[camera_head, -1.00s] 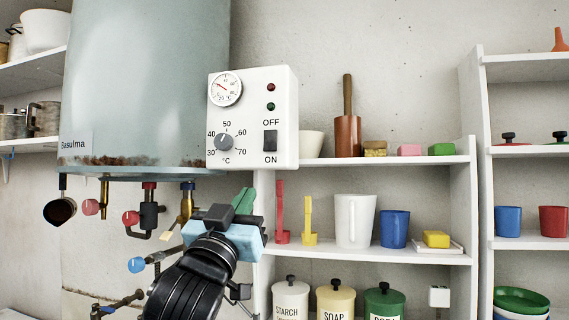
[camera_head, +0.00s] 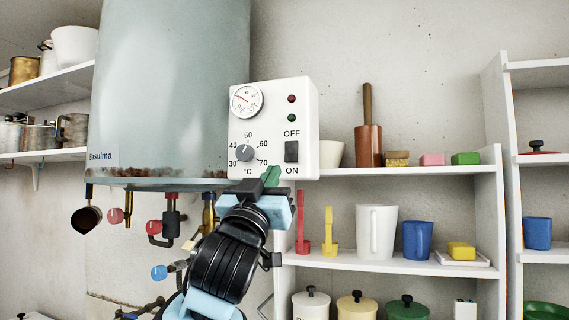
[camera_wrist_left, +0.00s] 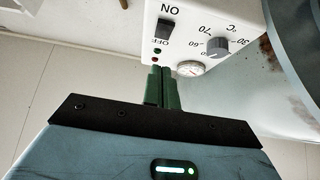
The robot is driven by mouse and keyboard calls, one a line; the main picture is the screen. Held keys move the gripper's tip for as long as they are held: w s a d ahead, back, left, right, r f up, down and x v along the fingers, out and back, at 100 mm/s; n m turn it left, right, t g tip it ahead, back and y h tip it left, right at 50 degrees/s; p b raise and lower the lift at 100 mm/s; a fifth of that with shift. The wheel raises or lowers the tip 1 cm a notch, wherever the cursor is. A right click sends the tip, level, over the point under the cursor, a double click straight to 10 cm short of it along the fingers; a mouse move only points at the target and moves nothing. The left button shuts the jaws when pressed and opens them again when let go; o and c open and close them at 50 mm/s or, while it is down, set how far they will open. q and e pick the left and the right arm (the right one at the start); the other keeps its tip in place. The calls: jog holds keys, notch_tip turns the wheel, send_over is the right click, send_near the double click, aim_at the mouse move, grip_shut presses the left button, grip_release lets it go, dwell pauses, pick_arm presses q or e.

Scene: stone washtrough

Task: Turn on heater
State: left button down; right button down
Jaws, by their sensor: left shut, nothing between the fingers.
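The heater is a large pale blue tank (camera_head: 175,90) with rust along its bottom rim. A white control box (camera_head: 273,95) on its right side carries a gauge (camera_head: 246,101), a grey temperature dial (camera_head: 245,152), a red lamp (camera_head: 291,98), a green lamp (camera_head: 291,117) and a black switch (camera_head: 291,152) between OFF and ON. Both lamps look dark. My left gripper (camera_head: 270,177) has its green fingers shut and empty, overlapping the box's lower edge below the switch. The left wrist view shows the fingers (camera_wrist_left: 160,85) and switch (camera_wrist_left: 165,27) apart in the picture; contact cannot be told.
Pipes with red valve knobs (camera_head: 116,215) and a blue knob (camera_head: 158,272) hang below the tank, left of my arm. A shelf (camera_head: 400,172) right of the box holds a wooden-handled tool, blocks, a white pitcher (camera_head: 376,232) and a blue mug (camera_head: 417,240). Wall above is bare.

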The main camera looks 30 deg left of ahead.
aim_at(291, 154)
pick_arm(q)
jog(key=w+r, duration=0.1)
jog(key=w, duration=0.1)
jog(key=w+a+r, duration=0.1)
jog(key=w, duration=0.2)
jog(key=w+a+r, duration=0.1)
jog(key=w, duration=0.2)
jog(key=shift+p, duration=0.3)
pick_arm(e)
jog(key=shift+w+d+r, duration=0.15)
jog(key=shift+w+r, duration=0.3)
jog(key=shift+r, duration=0.05)
